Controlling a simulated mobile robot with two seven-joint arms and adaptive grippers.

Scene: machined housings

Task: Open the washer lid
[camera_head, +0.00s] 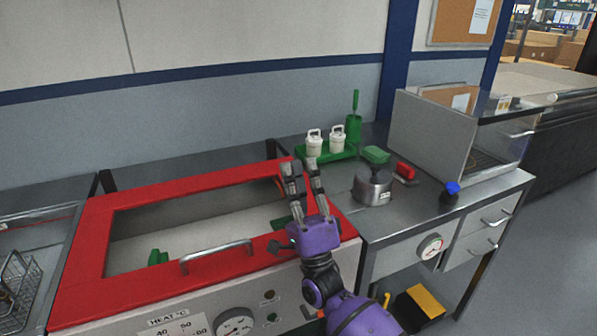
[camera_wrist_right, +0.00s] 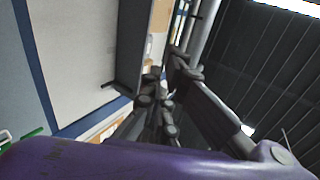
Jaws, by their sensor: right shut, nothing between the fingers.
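The washer lid (camera_head: 145,192) is a red frame around a large window, with a silver bar handle (camera_head: 217,255) along its front edge. It lies down flat over the washer (camera_head: 130,325). Through the window I see a pale interior and small green items. My purple right gripper (camera_head: 302,168) is over the lid's right end, to the right of the handle and apart from it, fingers pointing to the back. It is shut and empty. Its dark fingers (camera_wrist_right: 160,105) also show in the right wrist view, with no lid there. My left gripper is out of view.
On the right bench are a green tray (camera_head: 335,157) with two white containers, a metal pot (camera_head: 372,187), a blue-capped bottle (camera_head: 450,194) and a clear-fronted enclosure (camera_head: 430,135). A wire basket (camera_head: 20,285) sits at the left. A wall stands behind.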

